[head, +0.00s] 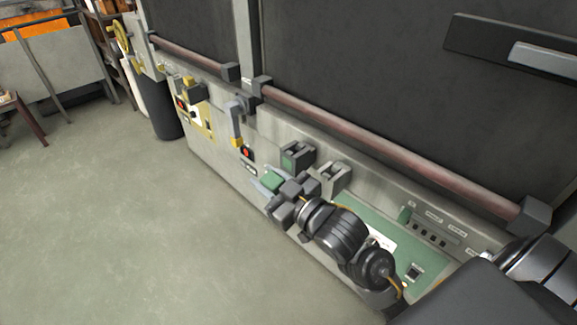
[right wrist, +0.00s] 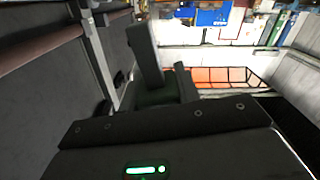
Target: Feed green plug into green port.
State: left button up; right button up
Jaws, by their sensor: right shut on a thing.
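The green plug (head: 272,181) is between the fingers of my right gripper (head: 284,197), which is shut on it in front of the machine's panel. In the right wrist view, a dark green part of the plug (right wrist: 157,97) shows at the base of the fingers (right wrist: 168,75). The green port (head: 288,161) is a dark grey block with a green face, on the panel behind and slightly right of the plug. The plug is outside the port, with a small gap in the picture. My left gripper is not in view.
A similar grey block (head: 331,176) sits right of the green port. A lever with a yellow end (head: 236,125) and a red switch (head: 247,153) are to the left. A reddish rail (head: 370,140) runs above. The floor (head: 130,220) in front is clear.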

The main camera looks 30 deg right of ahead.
jog(key=shift+s+a+r+m+p, duration=0.15)
jog(key=shift+a+r+m, duration=0.1)
jog(key=shift+a+m, duration=0.25)
jog(key=shift+s+a+r+m+p, duration=0.25)
jog(key=shift+a+m, duration=0.1)
jog(key=shift+a, duration=0.2)
jog(key=shift+s+a+r+m+p, duration=0.1)
jog(key=shift+a+r+m, duration=0.15)
jog(key=shift+a+m, duration=0.25)
